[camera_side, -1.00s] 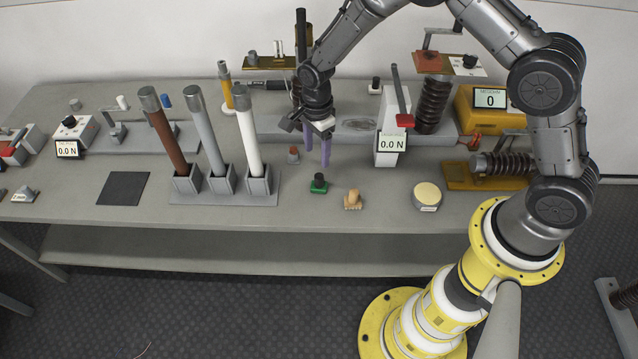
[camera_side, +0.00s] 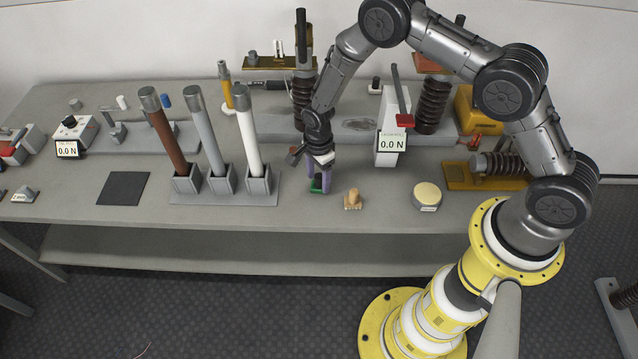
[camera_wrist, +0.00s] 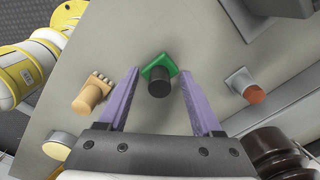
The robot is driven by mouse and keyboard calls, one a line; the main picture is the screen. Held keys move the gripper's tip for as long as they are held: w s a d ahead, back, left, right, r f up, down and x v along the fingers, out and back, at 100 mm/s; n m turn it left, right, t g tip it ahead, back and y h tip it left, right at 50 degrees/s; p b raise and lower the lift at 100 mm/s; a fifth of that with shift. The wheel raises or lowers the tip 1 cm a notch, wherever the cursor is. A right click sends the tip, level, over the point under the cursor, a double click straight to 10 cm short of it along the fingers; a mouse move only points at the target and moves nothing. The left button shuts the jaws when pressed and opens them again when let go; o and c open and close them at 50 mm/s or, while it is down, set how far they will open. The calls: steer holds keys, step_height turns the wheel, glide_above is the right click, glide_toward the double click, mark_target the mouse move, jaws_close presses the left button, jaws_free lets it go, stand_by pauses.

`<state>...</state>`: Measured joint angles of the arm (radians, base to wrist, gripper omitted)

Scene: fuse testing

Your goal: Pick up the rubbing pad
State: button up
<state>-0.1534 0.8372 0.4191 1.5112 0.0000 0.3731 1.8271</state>
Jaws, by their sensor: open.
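A green square pad with a black knob (camera_side: 317,189) lies on the grey bench near its front edge. No label shows which piece is the rubbing pad; this green one is in line with my jaws. My gripper (camera_side: 319,180) is open and points down over it, one purple finger on each side of the knob. In the wrist view, the green pad (camera_wrist: 168,64) lies between the fingertips of my gripper (camera_wrist: 160,73). The knob appears clear of both fingers there. How far the tips are above the bench is hard to tell.
A tan brush-like piece (camera_side: 353,199) and a round cream-topped disc (camera_side: 427,195) stand to the right. A grey piece with a red-brown knob (camera_wrist: 252,92) is close by. Three upright rods in a rack (camera_side: 230,190) stand left.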

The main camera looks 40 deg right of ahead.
jaws_close()
steer(key=shift+r, duration=0.1)
stand_by(0.4)
steer(key=shift+r, duration=0.5)
steer(key=s+d+r, duration=0.2)
steer(key=s+r, duration=0.9)
steer(key=s, duration=0.3)
steer(key=shift+r, duration=0.4)
steer(key=c, duration=0.7)
jaws_free()
jaws_close()
